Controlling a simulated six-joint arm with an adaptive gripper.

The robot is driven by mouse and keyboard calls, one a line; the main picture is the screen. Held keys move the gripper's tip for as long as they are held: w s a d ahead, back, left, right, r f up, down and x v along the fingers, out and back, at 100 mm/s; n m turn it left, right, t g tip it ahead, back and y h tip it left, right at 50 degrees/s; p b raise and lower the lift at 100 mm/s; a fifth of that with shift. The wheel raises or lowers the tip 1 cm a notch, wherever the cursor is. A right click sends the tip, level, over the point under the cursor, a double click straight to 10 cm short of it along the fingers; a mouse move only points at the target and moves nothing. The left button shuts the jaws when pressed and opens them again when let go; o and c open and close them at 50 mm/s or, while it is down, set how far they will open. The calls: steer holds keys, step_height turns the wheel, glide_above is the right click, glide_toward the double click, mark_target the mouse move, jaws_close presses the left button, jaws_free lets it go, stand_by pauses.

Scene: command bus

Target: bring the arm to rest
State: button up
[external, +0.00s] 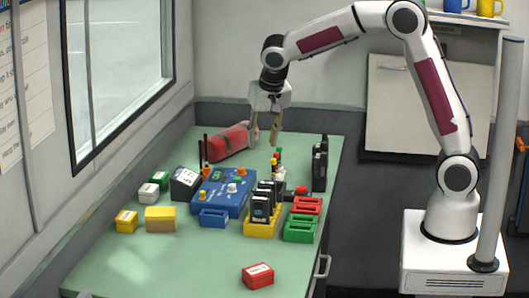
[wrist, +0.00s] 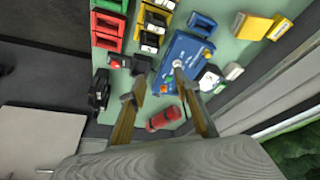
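My gripper (external: 264,136) hangs from the raised arm over the back part of the green table (external: 120,262), near a red rounded bag or case (external: 232,141). In the wrist view its two fingers (wrist: 160,88) are spread apart with nothing held between them. The fingers are clear of the blue console (external: 222,190), which also shows beyond them in the wrist view (wrist: 188,50).
Yellow (external: 262,224), red (external: 306,205) and green (external: 300,230) holders stand at the table's right. Black devices (external: 320,165) stand behind them. Small boxes (external: 160,219) lie at the left. A red box (external: 257,275) lies at the front, with bare table around it. A window is on the left wall.

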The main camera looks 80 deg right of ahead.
steer(key=s+a+r+n+t+y, duration=0.1)
steer(key=s+a+r+n, duration=0.25)
steer(key=s, duration=0.45)
steer(key=s+a+r+n+t, duration=0.1)
steer(key=s+a+r+n, duration=0.1)
steer(key=s+a+r, duration=0.35)
steer(key=s+a+f+n+y, duration=0.1)
steer(key=s+n, duration=0.2)
steer(key=s, duration=0.5)
steer(key=s+a+f+n+t+y, duration=0.1)
steer(key=s+a+f+n, duration=0.1)
steer(key=s, duration=0.6)
steer(key=shift+a+n+t, duration=0.25)
steer(key=shift+n+t, duration=0.05)
steer(key=shift+n, duration=0.25)
steer(key=shift+s, duration=0.1)
